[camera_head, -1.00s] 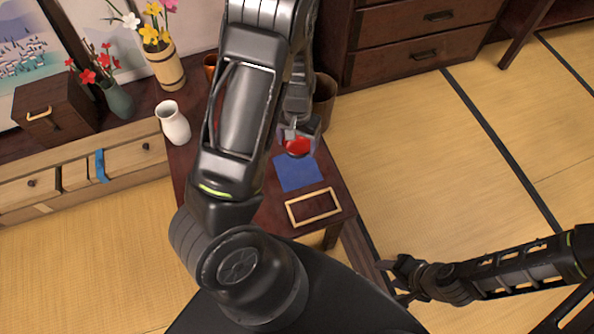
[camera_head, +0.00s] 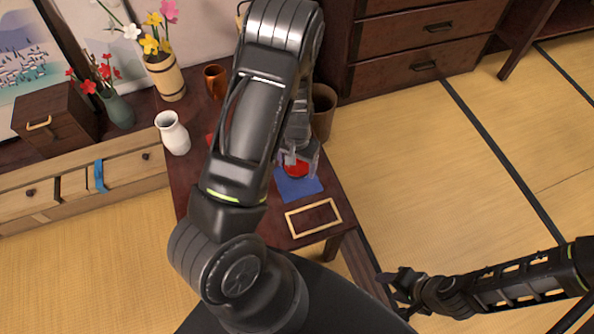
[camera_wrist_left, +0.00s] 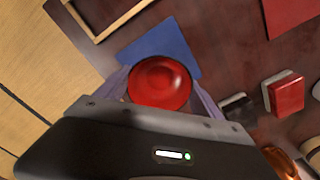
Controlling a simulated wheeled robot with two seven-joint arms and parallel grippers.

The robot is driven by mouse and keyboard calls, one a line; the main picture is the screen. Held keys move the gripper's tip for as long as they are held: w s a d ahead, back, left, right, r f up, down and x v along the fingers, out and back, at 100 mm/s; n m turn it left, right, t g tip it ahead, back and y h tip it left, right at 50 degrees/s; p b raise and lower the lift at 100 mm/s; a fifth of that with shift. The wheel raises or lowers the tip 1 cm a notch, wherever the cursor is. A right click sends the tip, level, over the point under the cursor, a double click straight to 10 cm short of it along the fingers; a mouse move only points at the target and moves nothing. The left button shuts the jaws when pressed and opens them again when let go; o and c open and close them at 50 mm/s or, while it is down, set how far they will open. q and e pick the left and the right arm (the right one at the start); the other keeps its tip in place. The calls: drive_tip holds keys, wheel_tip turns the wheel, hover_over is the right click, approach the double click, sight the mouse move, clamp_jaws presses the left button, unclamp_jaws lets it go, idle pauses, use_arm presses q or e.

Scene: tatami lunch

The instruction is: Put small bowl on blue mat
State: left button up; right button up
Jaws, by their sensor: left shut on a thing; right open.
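The small bowl is red (camera_wrist_left: 158,80) and sits between the fingers of my left gripper (camera_head: 300,167), which is shut on it. In the head view the bowl (camera_head: 296,168) shows partly behind the gripper and overlaps the far part of the blue mat (camera_head: 299,189). In the left wrist view the blue mat (camera_wrist_left: 165,42) shows just beyond the bowl. I cannot tell whether the bowl touches the mat or is held above it. My right gripper (camera_head: 396,284) is open and empty, low at the right, away from the table.
The dark table (camera_head: 190,181) also holds a wooden frame (camera_head: 314,218) beside the mat, a white vase (camera_head: 173,132) and an orange cup (camera_head: 215,81). A red block (camera_wrist_left: 285,95) and a red sheet (camera_wrist_left: 290,12) show in the wrist view. A brown bin (camera_head: 323,112) stands beyond the bowl.

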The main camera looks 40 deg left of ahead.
sight(297, 171)
use_arm(q)
drive_tip(key=shift+f, duration=1.85)
drive_tip(key=shift+f+b, duration=0.15)
drive_tip(key=shift+b, duration=0.25)
drive_tip(key=o, duration=1.4)
